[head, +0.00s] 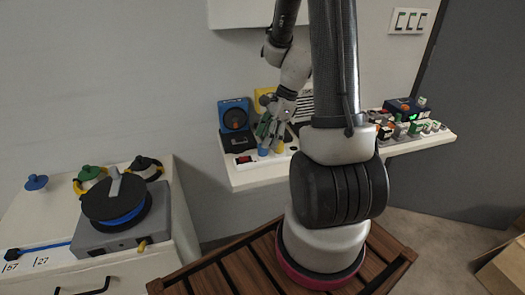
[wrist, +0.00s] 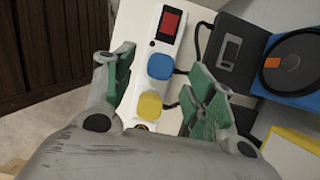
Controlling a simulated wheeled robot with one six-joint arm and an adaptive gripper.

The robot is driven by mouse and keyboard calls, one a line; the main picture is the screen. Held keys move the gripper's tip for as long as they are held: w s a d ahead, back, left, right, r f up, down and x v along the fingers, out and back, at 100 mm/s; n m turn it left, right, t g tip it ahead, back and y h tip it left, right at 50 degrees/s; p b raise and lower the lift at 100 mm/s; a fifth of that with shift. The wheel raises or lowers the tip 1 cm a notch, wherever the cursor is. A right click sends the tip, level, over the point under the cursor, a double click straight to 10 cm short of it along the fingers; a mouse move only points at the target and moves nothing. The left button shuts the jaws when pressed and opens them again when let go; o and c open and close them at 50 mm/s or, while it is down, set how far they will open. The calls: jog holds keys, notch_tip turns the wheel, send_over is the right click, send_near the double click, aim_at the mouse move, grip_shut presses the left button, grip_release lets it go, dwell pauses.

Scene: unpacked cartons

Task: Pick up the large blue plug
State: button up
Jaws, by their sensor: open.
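A blue plug (wrist: 160,66) sits on a white power strip (wrist: 153,18) in the wrist view, beside a yellow plug (wrist: 150,104). In the head view the blue plug (head: 262,151) shows small, just under the fingertips, with the yellow plug (head: 278,148) to its right. My gripper (wrist: 160,88) is open, with its green-padded fingers on either side of the two plugs in the picture. It also shows above the strip in the head view (head: 268,132). Nothing is between the fingers that I can see held. I cannot tell the height gap exactly.
A black and blue device (head: 235,117) stands behind the strip on the white shelf (head: 250,181). Several small items crowd the shelf's right end. A white cabinet (head: 190,225) at left bears a cable reel (head: 116,203) and another blue plug-like piece (head: 36,182).

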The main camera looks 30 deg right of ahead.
jog(key=x, duration=0.3)
jog(key=shift+w+f, duration=0.1)
jog(key=c, duration=1.2)
notch_tip(320, 180, up, 10)
